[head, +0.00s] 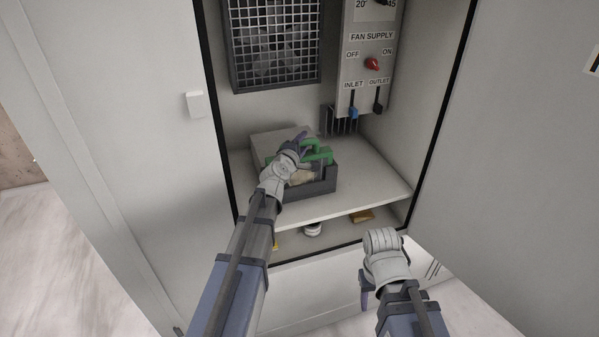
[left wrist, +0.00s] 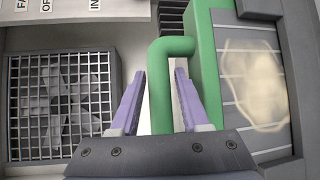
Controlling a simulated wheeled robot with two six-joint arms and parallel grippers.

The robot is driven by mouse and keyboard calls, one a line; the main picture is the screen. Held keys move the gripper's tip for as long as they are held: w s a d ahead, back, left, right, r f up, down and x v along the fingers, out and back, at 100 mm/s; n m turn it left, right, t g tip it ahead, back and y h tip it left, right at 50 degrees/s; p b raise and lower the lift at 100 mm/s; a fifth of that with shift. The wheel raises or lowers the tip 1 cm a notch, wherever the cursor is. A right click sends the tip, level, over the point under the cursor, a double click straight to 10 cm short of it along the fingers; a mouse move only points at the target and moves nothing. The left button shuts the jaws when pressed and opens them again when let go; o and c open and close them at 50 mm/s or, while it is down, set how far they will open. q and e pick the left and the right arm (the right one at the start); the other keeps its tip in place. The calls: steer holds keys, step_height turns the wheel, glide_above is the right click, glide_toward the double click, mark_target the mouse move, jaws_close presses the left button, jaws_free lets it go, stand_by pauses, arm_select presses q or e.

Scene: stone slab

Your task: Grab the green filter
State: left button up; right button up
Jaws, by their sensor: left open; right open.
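The green filter (head: 318,155) sits in a dark grey tray (head: 318,187) on the cabinet shelf, and has a green handle. In the left wrist view the filter's green frame (left wrist: 204,60) and a grey slatted face with a beige stain show at the right. My left gripper (head: 301,140) is at the filter. Its purple fingers (left wrist: 157,85) are open, one on each side of the green handle (left wrist: 160,95); I cannot tell whether they touch it. My right gripper (head: 366,291) is open and empty, low in front of the cabinet, apart from the filter.
A fan behind a grille (head: 275,42) is on the back wall, and also shows in the left wrist view (left wrist: 62,105). A fan supply panel (head: 368,55) with a red knob and levers hangs at the right. Small items lie below the shelf (head: 365,180), whose right part is clear.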

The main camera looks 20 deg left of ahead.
arm_select(q)
jaws_close()
steer(key=shift+s, duration=0.1)
stand_by(1.2)
